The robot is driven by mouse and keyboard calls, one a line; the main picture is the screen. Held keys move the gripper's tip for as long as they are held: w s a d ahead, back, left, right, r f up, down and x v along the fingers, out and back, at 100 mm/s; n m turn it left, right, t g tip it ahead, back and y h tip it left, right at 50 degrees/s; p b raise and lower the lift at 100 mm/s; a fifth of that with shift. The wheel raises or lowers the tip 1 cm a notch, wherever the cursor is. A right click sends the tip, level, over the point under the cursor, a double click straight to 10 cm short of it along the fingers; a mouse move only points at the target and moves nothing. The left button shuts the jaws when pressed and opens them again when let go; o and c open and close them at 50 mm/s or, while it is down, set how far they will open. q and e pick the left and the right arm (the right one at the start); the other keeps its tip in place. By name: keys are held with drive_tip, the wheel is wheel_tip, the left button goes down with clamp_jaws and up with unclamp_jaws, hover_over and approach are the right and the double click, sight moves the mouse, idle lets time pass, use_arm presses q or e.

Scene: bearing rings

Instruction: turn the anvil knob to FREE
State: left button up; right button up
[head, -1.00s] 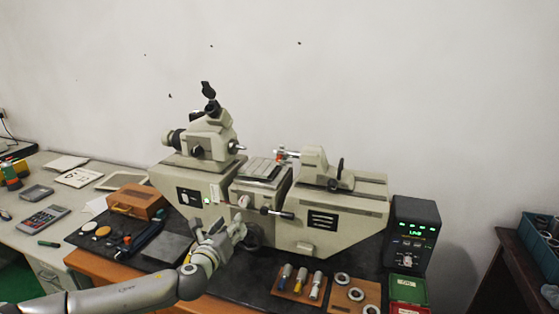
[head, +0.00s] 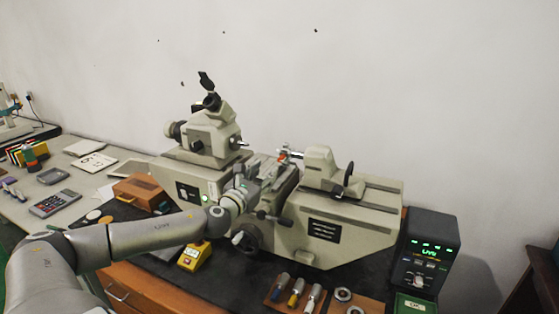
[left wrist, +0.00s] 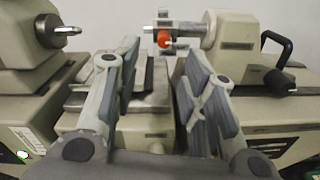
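A long grey measuring machine (head: 215,173) stands on the dark bench mat. A small orange-red knob (head: 284,155) sits on the anvil fitting at the left end of its right-hand head (head: 318,172). In the left wrist view the knob (left wrist: 163,39) shows ahead, beyond and between my fingertips. No FREE marking is legible on it. My left gripper (left wrist: 165,62) is open, with nothing between its fingers, and apart from the knob. In the head view my left gripper (head: 252,183) is over the machine's middle, left of the knob and nearer me. My right gripper is not in view.
A black crank handle (head: 348,178) sticks up on the right-hand head. The eyepiece head (head: 208,135) rises at left. A display box (head: 430,253) stands at right. A yellow box (head: 194,257) and a wooden rack of plugs (head: 294,293) are in front.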

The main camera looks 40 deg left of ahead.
sight(280, 161)
use_arm(q)
drive_tip(key=x, duration=0.1)
drive_tip(key=p+x, duration=0.1)
drive_tip(key=x, duration=0.2)
drive_tip(key=shift+w+d, duration=0.2)
drive_tip(key=shift+w, duration=0.15)
drive_tip(key=shift+w+a+p, duration=0.2)
drive_tip(key=shift+w+p, duration=0.15)
drive_tip(key=p+x, duration=0.1)
drive_tip(key=x, duration=0.2)
drive_tip(key=shift+w, duration=0.25)
drive_tip(key=shift+w+a+f, duration=0.1)
drive_tip(key=shift+w+a, duration=0.05)
drive_tip(key=shift+w, duration=0.4)
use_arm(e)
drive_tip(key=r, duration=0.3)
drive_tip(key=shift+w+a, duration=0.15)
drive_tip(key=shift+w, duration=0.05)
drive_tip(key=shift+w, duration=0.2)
use_arm(q)
drive_tip(key=shift+c, duration=0.8)
clamp_jaws()
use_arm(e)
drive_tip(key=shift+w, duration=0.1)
